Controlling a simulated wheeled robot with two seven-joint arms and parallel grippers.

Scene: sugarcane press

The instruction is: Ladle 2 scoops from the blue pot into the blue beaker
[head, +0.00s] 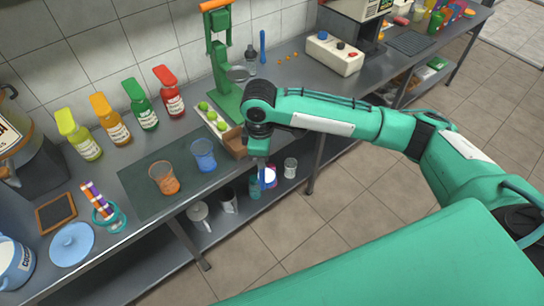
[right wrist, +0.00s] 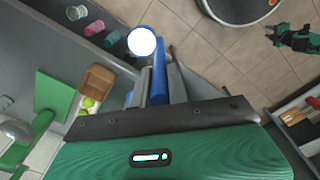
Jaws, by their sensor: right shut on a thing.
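My right gripper (head: 262,160) is in front of the counter edge, shut on the blue ladle handle (right wrist: 159,85). A round white end (right wrist: 142,41) shows beyond the handle; I cannot tell whether it holds liquid. The blue beaker (head: 203,155) stands upright on the dark mat, left of my right gripper. The blue pot (head: 14,262) is at the far left, partly cut off by the frame, its contents hidden. A blue lid (head: 72,243) lies beside it. My left gripper (right wrist: 273,35) shows small in the right wrist view; its finger state is unclear.
An orange beaker (head: 164,178) stands left of the blue one. A wooden box (head: 235,142), limes (head: 211,116) and a green press (head: 224,70) are near my right gripper. Several bottles (head: 140,105) line the wall. Cups (head: 229,200) stand on the lower shelf.

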